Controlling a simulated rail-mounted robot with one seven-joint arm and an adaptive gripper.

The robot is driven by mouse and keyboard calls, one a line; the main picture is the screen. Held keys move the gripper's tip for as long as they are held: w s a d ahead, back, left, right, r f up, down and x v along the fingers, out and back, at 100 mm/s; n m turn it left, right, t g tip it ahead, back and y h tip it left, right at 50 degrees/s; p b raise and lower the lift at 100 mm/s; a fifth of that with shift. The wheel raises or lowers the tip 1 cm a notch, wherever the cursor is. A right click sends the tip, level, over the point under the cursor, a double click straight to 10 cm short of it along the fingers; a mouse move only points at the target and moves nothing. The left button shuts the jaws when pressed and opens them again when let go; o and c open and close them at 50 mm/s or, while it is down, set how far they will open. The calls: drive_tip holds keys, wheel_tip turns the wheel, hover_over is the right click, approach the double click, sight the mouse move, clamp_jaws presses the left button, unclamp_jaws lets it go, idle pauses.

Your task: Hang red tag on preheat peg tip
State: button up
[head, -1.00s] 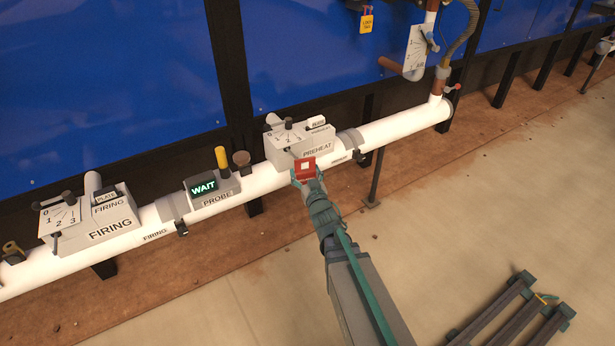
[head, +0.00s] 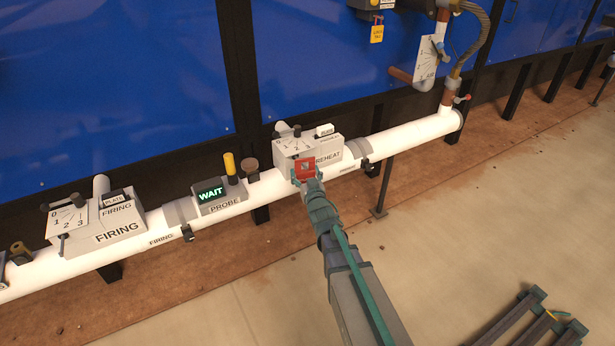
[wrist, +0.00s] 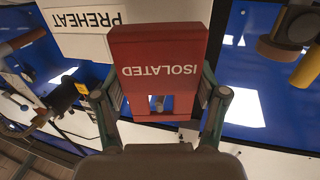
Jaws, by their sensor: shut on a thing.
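The red tag (head: 306,170), lettered "ISOLATED" in the wrist view (wrist: 158,72), has a square opening. My gripper (head: 312,182) is shut on the tag, with one finger at each side of it in the wrist view (wrist: 160,100). The tag is in front of the grey PREHEAT box (head: 328,153), which sits on the white pipe. A small peg-like end (wrist: 157,103) shows within the tag's opening in the wrist view. I cannot tell whether it passes through or only lies behind. In the head view the tag covers part of the box and the peg.
The PROBE box (head: 218,198) with a lit WAIT display and a yellow post stands left on the pipe (head: 270,187). The FIRING box (head: 115,230) is farther left. A dark frame (head: 525,320) lies on the floor at lower right.

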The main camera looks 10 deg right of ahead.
drive_tip(key=shift+w+a, duration=0.25)
drive_tip(key=shift+w, duration=0.7)
drive_tip(key=shift+w+a+f+b, duration=0.2)
drive_tip(key=shift+w+f+b, duration=0.25)
drive_tip(key=shift+f+b, duration=0.4)
drive_tip(key=shift+r, duration=0.1)
drive_tip(key=o, duration=1.2)
drive_tip(key=shift+o, duration=0.2)
